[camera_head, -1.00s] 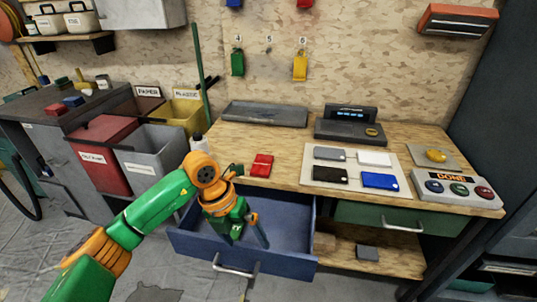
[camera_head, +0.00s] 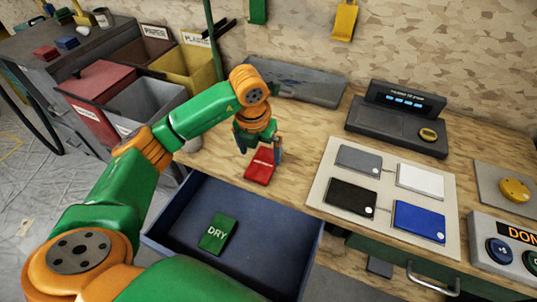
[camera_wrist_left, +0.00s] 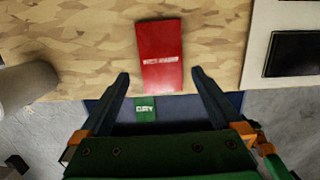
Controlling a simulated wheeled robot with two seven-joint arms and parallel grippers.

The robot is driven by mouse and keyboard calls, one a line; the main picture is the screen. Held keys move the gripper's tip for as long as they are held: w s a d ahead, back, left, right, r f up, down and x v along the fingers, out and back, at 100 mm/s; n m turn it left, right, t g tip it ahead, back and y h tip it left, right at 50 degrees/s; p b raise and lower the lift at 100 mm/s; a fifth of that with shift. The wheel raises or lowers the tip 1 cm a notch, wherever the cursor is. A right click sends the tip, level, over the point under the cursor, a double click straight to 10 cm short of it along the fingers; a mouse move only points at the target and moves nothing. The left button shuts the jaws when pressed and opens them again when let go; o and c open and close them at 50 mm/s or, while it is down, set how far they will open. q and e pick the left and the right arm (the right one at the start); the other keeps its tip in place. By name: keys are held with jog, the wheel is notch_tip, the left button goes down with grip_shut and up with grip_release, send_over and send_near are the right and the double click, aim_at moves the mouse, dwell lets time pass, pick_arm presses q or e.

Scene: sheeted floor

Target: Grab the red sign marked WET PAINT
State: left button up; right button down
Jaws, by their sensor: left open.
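The red sign (camera_head: 260,164) lies on the wooden workbench, just behind the open blue drawer. In the left wrist view the red sign (camera_wrist_left: 161,56) shows white lettering that is too small to read for sure. My left gripper (camera_head: 259,152) is over the sign's far part in the head view. Its two fingers (camera_wrist_left: 157,82) are apart, one on each side of the sign's near end in the wrist view, with nothing held. I cannot tell whether they touch it. My right gripper is not in view.
A green DRY sign (camera_head: 218,233) lies in the open blue drawer (camera_head: 262,265). A board (camera_head: 320,189) with grey, white, black and blue cards is right of the red sign. A dark scale-like device (camera_head: 395,125) and grey tray (camera_head: 310,87) stand behind.

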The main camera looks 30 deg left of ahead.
aim_at(263, 163)
pick_arm(q)
jog(key=f, duration=0.4)
jog(key=shift+w+f+p, duration=0.1)
jog(key=shift+w+p, duration=0.3)
jog(key=shift+w+f, duration=0.25)
jog(key=shift+f, duration=0.05)
jog(key=shift+s+r, duration=0.1)
jog(key=shift+s, duration=0.05)
jog(key=c, duration=1.2)
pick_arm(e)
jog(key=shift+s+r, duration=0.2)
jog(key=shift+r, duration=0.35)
